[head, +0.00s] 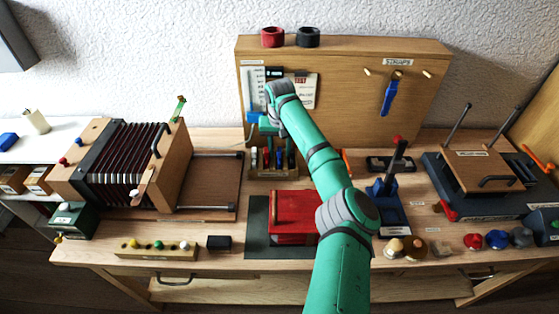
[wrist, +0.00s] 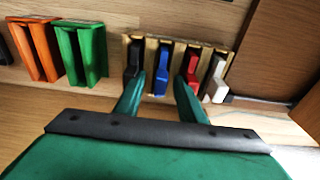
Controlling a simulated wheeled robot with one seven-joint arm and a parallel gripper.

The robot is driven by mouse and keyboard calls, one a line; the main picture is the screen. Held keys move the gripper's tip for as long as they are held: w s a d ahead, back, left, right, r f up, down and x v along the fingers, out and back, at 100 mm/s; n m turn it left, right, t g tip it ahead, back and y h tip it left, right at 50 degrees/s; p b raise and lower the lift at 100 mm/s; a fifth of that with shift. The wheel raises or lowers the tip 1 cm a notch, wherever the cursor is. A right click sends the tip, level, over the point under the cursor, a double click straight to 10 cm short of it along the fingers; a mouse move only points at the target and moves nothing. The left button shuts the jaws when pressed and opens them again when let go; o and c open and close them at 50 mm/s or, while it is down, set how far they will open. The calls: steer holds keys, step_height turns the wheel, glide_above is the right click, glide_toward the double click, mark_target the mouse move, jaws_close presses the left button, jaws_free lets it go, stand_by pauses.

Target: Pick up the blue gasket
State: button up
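The blue gasket appears to be the thin blue piece (wrist: 164,62) upright in a wooden slotted rack (wrist: 204,47), between a black piece (wrist: 135,58) and a red piece (wrist: 190,65) in the wrist view. My gripper (wrist: 159,77) is open, and its two green fingers appear on either side of the blue piece's lower end in that view. I cannot tell how far the fingertips are from it, and no contact shows. In the head view, my gripper is above the rack (head: 273,172), partly hidden by my arm.
A white piece (wrist: 216,78) stands at the rack's right end in the wrist view. Green (wrist: 91,55) and orange (wrist: 64,52) holders stand to the left. In the head view, a wooden back panel (head: 350,110) rises close behind the rack, and a red box (head: 293,212) sits in front.

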steer(key=shift+f, duration=0.2)
steer(key=shift+w, duration=0.15)
jaws_close()
